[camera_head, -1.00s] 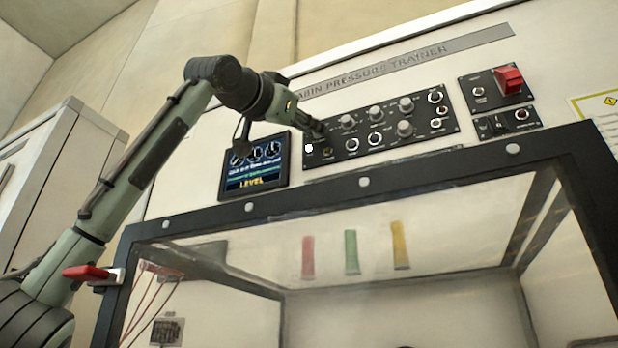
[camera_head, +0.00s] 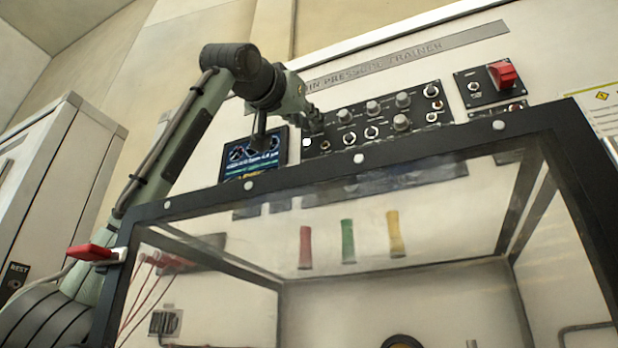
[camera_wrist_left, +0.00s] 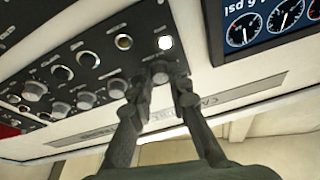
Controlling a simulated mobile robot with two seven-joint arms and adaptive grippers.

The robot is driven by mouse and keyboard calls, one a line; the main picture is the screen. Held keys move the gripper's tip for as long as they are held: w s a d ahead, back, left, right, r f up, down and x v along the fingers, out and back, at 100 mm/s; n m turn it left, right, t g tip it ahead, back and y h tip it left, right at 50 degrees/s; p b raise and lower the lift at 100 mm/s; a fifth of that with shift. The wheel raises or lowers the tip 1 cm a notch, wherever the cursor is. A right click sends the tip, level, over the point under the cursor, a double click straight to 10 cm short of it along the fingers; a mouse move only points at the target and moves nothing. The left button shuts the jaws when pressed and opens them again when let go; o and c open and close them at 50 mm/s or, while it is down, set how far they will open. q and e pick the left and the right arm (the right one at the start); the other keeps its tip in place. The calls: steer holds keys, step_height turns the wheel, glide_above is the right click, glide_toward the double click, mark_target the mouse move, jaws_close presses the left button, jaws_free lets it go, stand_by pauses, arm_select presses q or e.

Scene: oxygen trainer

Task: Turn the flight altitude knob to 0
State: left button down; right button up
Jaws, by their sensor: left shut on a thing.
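The black knob panel (camera_head: 375,121) of the cabin pressure trainer is on the upright board, with several grey knobs and round sockets. My left gripper (camera_wrist_left: 163,84) is at one end of this panel, its two fingers shut around a knob (camera_wrist_left: 160,70) beside a lit white lamp (camera_wrist_left: 165,43). In the head view the left gripper (camera_head: 313,124) reaches the panel's left end and covers this knob. The knob labels are too small to read, so its setting cannot be told. My right gripper is not in view.
A dark-framed clear case (camera_head: 360,159) stands in front, hiding the lower edge of the gauge screen (camera_head: 252,155). A small panel with a red switch (camera_head: 502,74) is at the right. A pale cabinet (camera_head: 45,185) stands at the left.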

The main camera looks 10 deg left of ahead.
arm_select(q)
steer(key=c, duration=1.4)
jaws_free()
steer(key=shift+c, duration=0.2)
steer(key=v, duration=1.2)
